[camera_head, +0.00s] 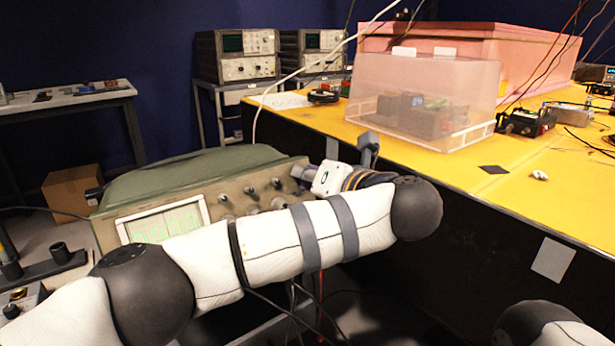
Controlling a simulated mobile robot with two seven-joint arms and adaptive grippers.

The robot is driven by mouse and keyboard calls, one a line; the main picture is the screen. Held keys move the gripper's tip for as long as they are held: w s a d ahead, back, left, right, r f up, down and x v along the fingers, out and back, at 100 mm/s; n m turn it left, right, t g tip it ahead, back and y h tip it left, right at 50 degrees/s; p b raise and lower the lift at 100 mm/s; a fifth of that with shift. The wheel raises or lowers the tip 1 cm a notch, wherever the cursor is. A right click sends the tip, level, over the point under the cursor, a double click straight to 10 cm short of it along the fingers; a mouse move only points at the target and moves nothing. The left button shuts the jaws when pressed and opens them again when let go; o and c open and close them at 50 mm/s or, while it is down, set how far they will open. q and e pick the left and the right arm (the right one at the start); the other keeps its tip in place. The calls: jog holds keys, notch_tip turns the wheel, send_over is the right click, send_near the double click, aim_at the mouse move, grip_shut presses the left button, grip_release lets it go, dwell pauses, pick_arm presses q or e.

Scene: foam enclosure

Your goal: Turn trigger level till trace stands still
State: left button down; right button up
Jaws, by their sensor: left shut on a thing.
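The oscilloscope (235,189), a beige-green unit with a dark green cover on top, stands left of the yellow bench. Its screen (160,225) shows a green trace, partly hidden by my left arm. Several knobs (250,194) show on its front panel. My left gripper (301,173) is at the right end of that panel, shut on what appears to be a knob there. The knob itself is hidden by the fingers, so I cannot tell its label. My right gripper is out of view; only part of my right arm shows at the bottom right.
A yellow bench (455,160) on the right holds a clear plastic box (425,85), a pink foam enclosure (520,50) and small instruments. Two more oscilloscopes (237,55) stand on a cart behind. A cardboard box (72,190) sits on the floor at left.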

pick_arm(q)
jog(key=shift+w+f+n+g+y+b, duration=0.1)
jog(key=shift+n+y+b, duration=0.15)
jog(key=shift+n+b, duration=1.25)
jog(key=shift+s+n+g+y+b, duration=0.15)
jog(key=shift+n+y, duration=0.15)
jog(key=shift+n, duration=2.4)
jog(key=shift+w+f+n+g+y+b, duration=0.2)
jog(key=shift+n+b, duration=0.65)
jog(key=shift+n, duration=1.25)
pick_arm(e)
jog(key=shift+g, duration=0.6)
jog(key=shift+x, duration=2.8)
pick_arm(q)
jog(key=shift+r, duration=0.25)
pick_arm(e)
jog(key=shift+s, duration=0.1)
pick_arm(q)
jog(key=c, duration=1.7)
grip_release()
jog(key=shift+o, duration=0.2)
jog(key=shift+d, duration=0.1)
